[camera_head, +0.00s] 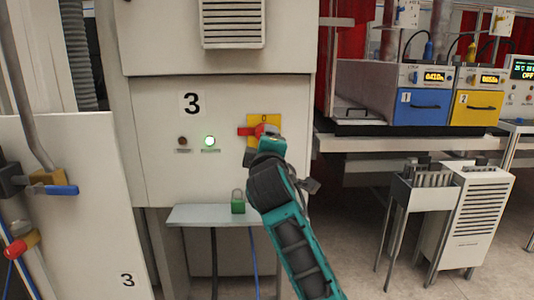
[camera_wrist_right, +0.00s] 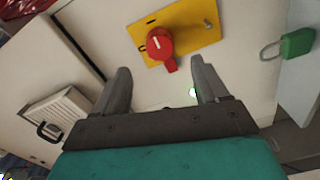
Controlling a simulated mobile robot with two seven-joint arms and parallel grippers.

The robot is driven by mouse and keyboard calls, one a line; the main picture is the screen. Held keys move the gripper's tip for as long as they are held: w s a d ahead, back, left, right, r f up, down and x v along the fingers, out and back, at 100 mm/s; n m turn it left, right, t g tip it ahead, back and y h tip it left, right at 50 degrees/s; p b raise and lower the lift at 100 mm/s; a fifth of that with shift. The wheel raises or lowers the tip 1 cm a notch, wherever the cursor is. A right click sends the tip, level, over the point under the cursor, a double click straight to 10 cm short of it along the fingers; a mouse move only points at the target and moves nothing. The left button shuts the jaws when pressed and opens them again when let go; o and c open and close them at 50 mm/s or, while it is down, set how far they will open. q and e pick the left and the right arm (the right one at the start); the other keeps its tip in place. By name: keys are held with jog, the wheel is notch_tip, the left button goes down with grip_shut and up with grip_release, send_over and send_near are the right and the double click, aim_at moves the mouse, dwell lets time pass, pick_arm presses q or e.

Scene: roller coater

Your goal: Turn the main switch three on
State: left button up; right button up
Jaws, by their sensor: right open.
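The main switch three is a red rotary knob with a handle (camera_wrist_right: 160,46) on a yellow plate (camera_wrist_right: 199,33). My right gripper (camera_wrist_right: 160,64) is open, with one finger on each side of the handle's end in the wrist view. I cannot tell whether the fingers touch it. In the head view my right gripper (camera_head: 249,143) partly hides the switch and plate. My left gripper is not in view.
A green lamp (camera_head: 209,141) is lit beside a dark reddish lamp (camera_head: 182,141). A green padlock (camera_head: 238,202) rests on a small shelf (camera_head: 200,214) below. A blue-fronted unit (camera_head: 420,106) and a yellow-fronted unit (camera_head: 477,108) stand at right. A white panel (camera_head: 75,230) stands at left.

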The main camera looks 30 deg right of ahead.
jog(key=shift+v, duration=1.55)
jog(key=s+a+f+y, duration=0.1)
jog(key=a+f+y, duration=0.15)
jog(key=f, duration=0.55)
jog(key=s+a+f+g+y, duration=0.1)
jog(key=s+a+f+y, duration=0.15)
jog(key=f, duration=0.55)
jog(key=s+a+f+y, duration=0.1)
jog(key=a+f+y, duration=0.15)
jog(key=f, duration=0.55)
jog(key=s+a+f+m+g+y, duration=0.1)
jog(key=s+a+f+m+y, duration=0.1)
jog(key=s+f, duration=0.6)
jog(key=s+a+f+m+g+y, duration=0.2)
jog(key=s+a+f+m, duration=0.2)
jog(key=s+f, duration=0.5)
jog(key=shift+s+a+f, duration=0.3)
jog(key=shift+s+a, duration=0.4)
jog(key=shift+a, duration=0.4)
